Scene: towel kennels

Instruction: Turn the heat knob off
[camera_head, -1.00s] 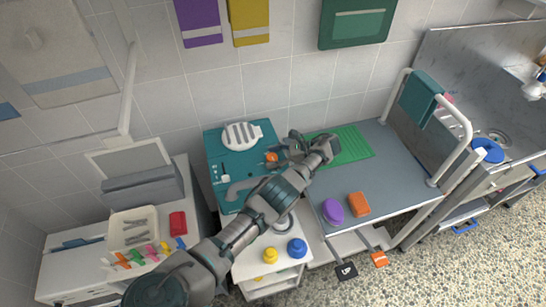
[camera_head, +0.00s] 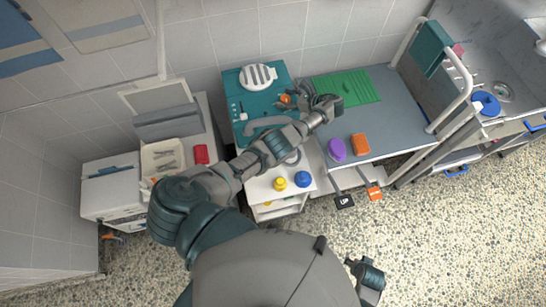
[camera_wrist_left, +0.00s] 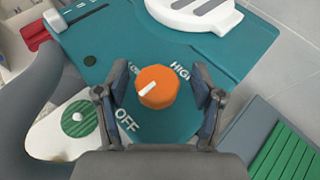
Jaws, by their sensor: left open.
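The heat knob (camera_wrist_left: 156,87) is orange with a white pointer mark, on a teal panel (camera_wrist_left: 95,30) printed with OFF and HIGH. In the left wrist view the pointer slants toward the lower left, on the side of the OFF print. My left gripper (camera_wrist_left: 160,95) is open, with one finger on each side of the knob; I cannot tell whether they touch it. In the head view the knob (camera_head: 285,99) shows beside my left gripper (camera_head: 300,98). Part of a right gripper (camera_head: 368,278) shows at the bottom right, its fingers unclear.
A white slotted dryer head (camera_head: 258,76) and a grey hose lie on the panel. A green ribbed mat (camera_head: 345,88) is to the right on a grey table (camera_head: 395,110) with a purple brush (camera_head: 337,149) and an orange block (camera_head: 360,144). Yellow and blue bottles stand in front.

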